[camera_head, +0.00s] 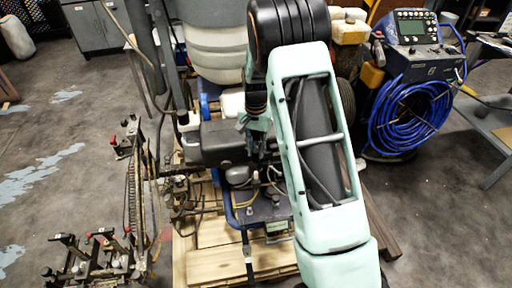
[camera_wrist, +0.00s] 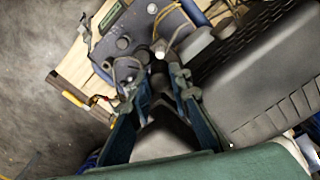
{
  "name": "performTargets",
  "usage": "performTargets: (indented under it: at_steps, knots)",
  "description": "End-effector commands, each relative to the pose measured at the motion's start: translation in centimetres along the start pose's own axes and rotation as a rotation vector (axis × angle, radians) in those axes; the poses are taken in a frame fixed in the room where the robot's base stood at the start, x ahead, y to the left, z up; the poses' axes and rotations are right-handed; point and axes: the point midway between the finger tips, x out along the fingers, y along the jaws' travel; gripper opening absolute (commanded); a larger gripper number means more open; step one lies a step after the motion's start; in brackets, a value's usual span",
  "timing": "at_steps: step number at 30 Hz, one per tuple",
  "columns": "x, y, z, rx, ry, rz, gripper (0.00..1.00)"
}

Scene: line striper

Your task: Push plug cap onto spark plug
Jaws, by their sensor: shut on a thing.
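My gripper (camera_head: 257,150) reaches down over the engine of the line striper (camera_head: 277,207) in the head view. In the wrist view my gripper (camera_wrist: 157,90) has its two fingers closed in on a small dark piece (camera_wrist: 157,103), which looks like the plug cap. The cap is mostly hidden between the fingers and cannot be made out in the head view. Just beyond the fingertips is a small pale round tip (camera_wrist: 159,53) among cables; I cannot tell whether it is the spark plug. Whether the cap touches the plug cannot be seen.
A black ribbed engine cover (camera_wrist: 262,75) lies close on the right in the wrist view. A blue hose reel (camera_head: 408,115) stands at the right. A wooden pallet (camera_head: 207,262) lies under the machine. A rack with levers (camera_head: 97,262) is at the lower left.

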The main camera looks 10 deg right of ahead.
Motion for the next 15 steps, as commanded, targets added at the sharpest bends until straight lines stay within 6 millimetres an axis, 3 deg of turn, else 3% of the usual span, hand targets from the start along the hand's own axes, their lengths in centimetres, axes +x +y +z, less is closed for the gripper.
performTargets:
  at_steps: [15]
  knots:
    - [4.7,0.0,0.1,-0.001,-0.002,0.000,0.00]
